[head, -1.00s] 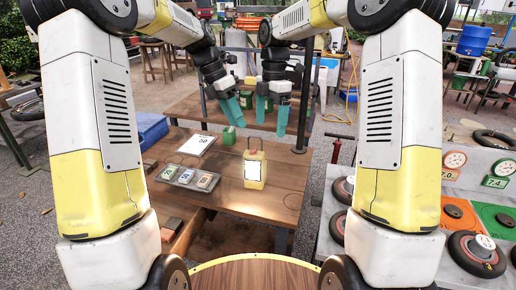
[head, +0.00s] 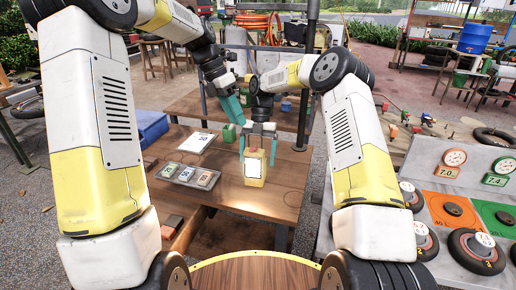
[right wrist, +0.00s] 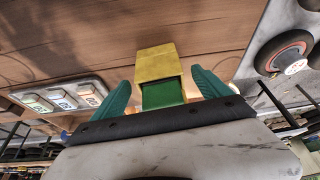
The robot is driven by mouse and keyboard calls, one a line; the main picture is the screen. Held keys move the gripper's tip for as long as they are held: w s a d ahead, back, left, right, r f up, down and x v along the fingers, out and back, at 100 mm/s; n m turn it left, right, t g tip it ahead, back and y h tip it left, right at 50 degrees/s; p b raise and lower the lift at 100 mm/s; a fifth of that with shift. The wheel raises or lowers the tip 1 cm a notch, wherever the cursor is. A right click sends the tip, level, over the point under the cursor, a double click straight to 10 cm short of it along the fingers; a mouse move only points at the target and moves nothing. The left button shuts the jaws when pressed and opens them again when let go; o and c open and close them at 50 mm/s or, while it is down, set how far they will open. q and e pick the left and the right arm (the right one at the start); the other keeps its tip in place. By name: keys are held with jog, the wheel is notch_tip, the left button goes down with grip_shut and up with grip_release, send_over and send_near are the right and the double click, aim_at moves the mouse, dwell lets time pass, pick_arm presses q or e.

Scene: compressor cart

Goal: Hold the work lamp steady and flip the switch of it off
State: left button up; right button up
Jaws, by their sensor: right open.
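The yellow work lamp (head: 254,169) with a pale front panel stands upright on the brown wooden table. My right gripper (head: 258,146) is open, right above the lamp, its teal fingers on either side of the top. In the right wrist view, the lamp's yellow body (right wrist: 155,64) and a green part lie between the spread fingers (right wrist: 160,95), with gaps showing. The switch cannot be made out. My left gripper (head: 233,108) hangs behind and left of the lamp, apart from it, fingers down; its opening cannot be told.
A grey tray (head: 172,180) with several labelled pieces and a white sheet (head: 196,143) lie to the left. A blue bin (head: 150,127) is at the left edge. The tabletop right of the lamp is clear.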

aim_at(256, 167)
jog(key=shift+x, duration=1.85)
